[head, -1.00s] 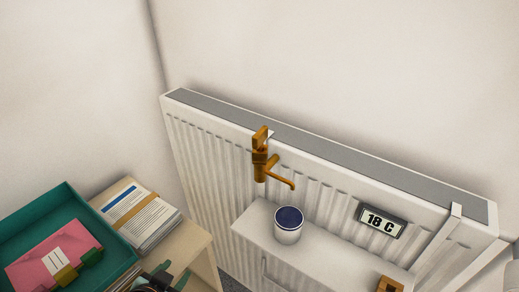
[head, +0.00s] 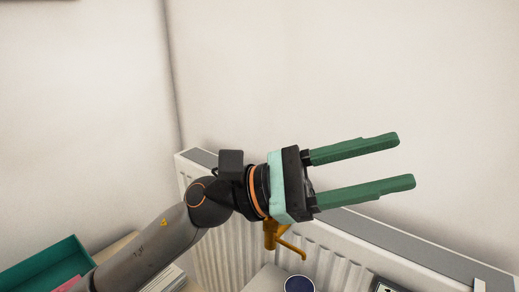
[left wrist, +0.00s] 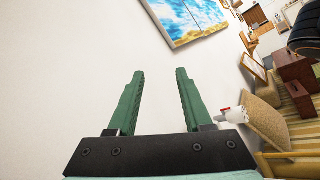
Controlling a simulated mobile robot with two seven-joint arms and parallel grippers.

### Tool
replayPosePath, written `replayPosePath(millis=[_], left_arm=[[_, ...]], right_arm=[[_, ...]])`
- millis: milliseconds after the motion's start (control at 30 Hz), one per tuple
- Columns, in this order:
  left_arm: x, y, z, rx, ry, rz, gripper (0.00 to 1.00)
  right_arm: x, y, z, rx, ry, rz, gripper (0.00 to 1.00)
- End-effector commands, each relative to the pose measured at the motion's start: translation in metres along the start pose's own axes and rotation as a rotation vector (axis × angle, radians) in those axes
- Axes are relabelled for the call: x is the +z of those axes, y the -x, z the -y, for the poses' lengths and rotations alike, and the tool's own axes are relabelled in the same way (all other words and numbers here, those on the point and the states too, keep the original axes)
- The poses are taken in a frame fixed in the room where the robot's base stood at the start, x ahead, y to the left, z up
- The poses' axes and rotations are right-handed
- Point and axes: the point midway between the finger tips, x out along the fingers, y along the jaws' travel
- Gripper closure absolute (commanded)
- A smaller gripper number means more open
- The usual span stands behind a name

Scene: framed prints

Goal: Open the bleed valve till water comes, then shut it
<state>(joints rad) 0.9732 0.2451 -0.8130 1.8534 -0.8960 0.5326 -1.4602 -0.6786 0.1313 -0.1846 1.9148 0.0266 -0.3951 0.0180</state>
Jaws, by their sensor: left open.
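The brass bleed valve (head: 272,236) is on the front of the white radiator (head: 215,250). Its spout slopes down to the right, and its upper part is hidden behind my left gripper. A cup (head: 300,284) with a dark blue top stands below the spout, cut by the lower edge of the head view. My left gripper (head: 405,160) is open and empty, its green fingers pointing right in front of the wall, above the radiator in the picture. Its open fingers (left wrist: 160,74) also show in the left wrist view, with only wall between them. My right gripper is not in view.
A teal tray (head: 62,254) and papers (head: 165,282) are at the lower left. The left wrist view shows a blue and yellow framed print (left wrist: 190,15), a small red and white object (left wrist: 232,115), a tan chair (left wrist: 262,120) and brown furniture (left wrist: 295,85).

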Motion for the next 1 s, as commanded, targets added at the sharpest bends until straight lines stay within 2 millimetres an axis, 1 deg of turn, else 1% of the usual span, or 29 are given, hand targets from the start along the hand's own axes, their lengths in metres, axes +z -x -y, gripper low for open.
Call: replayPosePath(millis=[33,100,167,233,267,300,367,433,500,600,700,833,933,1000], left_arm=[[-0.003,-0.008,0.012,-0.121,-0.151,-0.065,0.50],[-0.014,-0.011,0.027,-0.288,-0.349,-0.151,0.50],[-0.025,-0.008,0.035,-0.435,-0.513,-0.224,0.50],[-0.039,0.002,0.040,-0.611,-0.691,-0.310,0.50],[-0.044,0.008,0.039,-0.688,-0.764,-0.347,0.50],[-0.050,0.018,0.036,-0.791,-0.855,-0.399,0.50],[-0.058,0.036,0.027,-0.950,-0.982,-0.477,0.50],[-0.061,0.060,0.011,-1.137,-1.105,-0.571,0.50],[-0.057,0.084,-0.009,-1.313,-1.196,-0.662,0.50],[-0.043,0.116,-0.035,-1.526,-1.268,-0.775,0.50],[-0.026,0.137,-0.054,-1.675,-1.292,-0.855,0.50],[-0.014,0.151,-0.066,-1.771,-1.295,-0.906,0.50],[-0.016,0.155,-0.067,-1.791,-1.292,-0.913,0.50],[-0.023,0.157,-0.065,-1.790,-1.292,-0.911,0.50]], right_arm=[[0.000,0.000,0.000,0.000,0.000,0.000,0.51],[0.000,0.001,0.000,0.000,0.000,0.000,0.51],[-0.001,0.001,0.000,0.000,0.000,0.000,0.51],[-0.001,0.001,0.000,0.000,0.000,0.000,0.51],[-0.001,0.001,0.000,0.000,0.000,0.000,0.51],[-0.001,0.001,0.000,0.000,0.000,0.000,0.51],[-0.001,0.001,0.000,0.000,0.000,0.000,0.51],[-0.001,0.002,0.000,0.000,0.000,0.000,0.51],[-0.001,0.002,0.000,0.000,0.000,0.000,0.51],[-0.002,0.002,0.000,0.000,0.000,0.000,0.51],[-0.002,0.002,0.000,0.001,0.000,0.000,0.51],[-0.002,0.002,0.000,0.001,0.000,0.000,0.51],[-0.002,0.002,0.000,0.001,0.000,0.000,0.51],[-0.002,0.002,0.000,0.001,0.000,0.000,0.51]])
